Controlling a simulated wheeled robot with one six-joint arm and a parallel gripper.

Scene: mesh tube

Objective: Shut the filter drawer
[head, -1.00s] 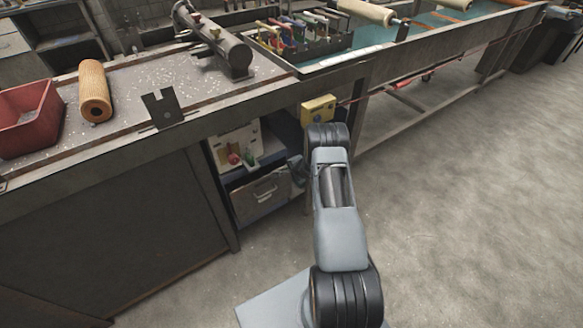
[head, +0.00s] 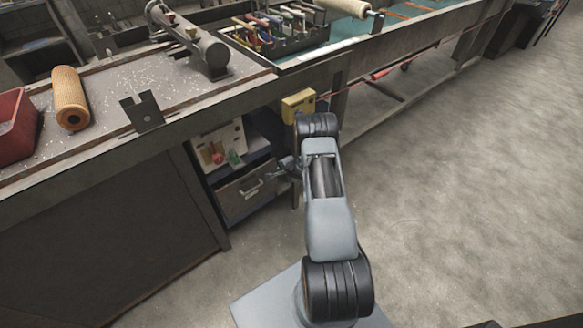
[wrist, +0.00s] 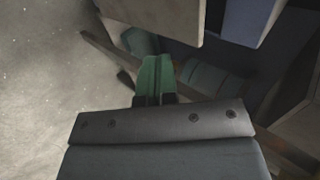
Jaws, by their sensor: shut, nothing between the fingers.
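The filter drawer, as I take it, is the grey-brown drawer (head: 240,197) with a pale bar handle, low under the bench in the head view. How far it stands out is hard to tell. My gripper (head: 276,173) is small and dark there, close by the drawer's right end, partly hidden by my arm. In the wrist view my gripper (wrist: 154,62) shows its green fingers shut and empty. A beige-grey panel (wrist: 160,14), possibly part of the drawer, lies just beyond the fingertips. I cannot tell whether they touch.
A yellow box (head: 299,104) is fixed on the bench edge above my arm. A white container (head: 218,146) with small coloured items sits above the drawer. A slotted dark plate (head: 142,111) stands on the bench edge. Floor to the right is clear.

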